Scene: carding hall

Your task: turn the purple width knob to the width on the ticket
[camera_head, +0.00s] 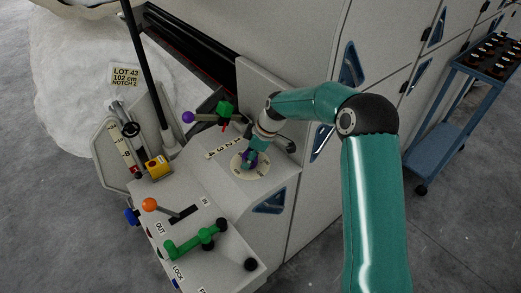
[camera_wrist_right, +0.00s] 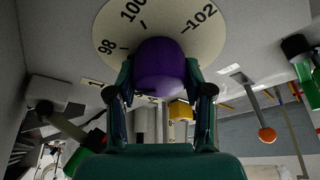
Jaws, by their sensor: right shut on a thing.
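The purple width knob (camera_wrist_right: 160,62) sits on a round cream dial (camera_wrist_right: 208,45) marked 98, 100 and 102 in the right wrist view. My right gripper (camera_wrist_right: 160,72) is shut on the knob, one finger on each side. In the head view the knob is mostly hidden under my right gripper (camera_head: 252,155), and the dial (camera_head: 238,171) shows around it on the sloping panel. No pointer on the knob can be made out. The ticket (camera_head: 125,75) at upper left reads LOT 43, 102 cm, NOTCH 2. My left gripper is not in view.
A lever with a purple ball (camera_head: 187,117) and a green block stands behind the dial. A blue trolley (camera_head: 440,130) stands at right.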

